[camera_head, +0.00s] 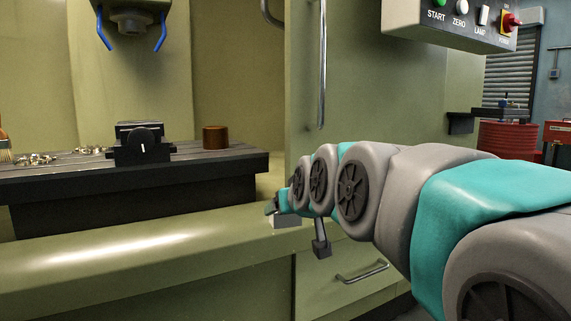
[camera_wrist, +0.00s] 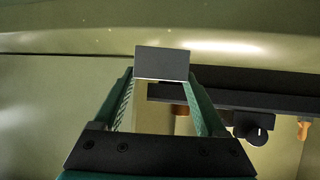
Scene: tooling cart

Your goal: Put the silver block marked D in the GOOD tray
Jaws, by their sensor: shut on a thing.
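My gripper (camera_head: 272,208) is at the end of my arm, over the green machine's front ledge and mostly hidden behind my wrist. A light grey block (camera_head: 287,221) shows just below it. In the wrist view, my gripper (camera_wrist: 162,82) has its two green fingers shut on a plain grey block (camera_wrist: 162,62) at their tips. No letter shows on the block's visible face, so I cannot tell whether it is marked D. The GOOD tray is not recognizable in either view.
A control box (camera_head: 450,22) hangs at upper right. The green front ledge (camera_head: 130,242) is clear at left. A drawer handle (camera_head: 362,273) is below my arm.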

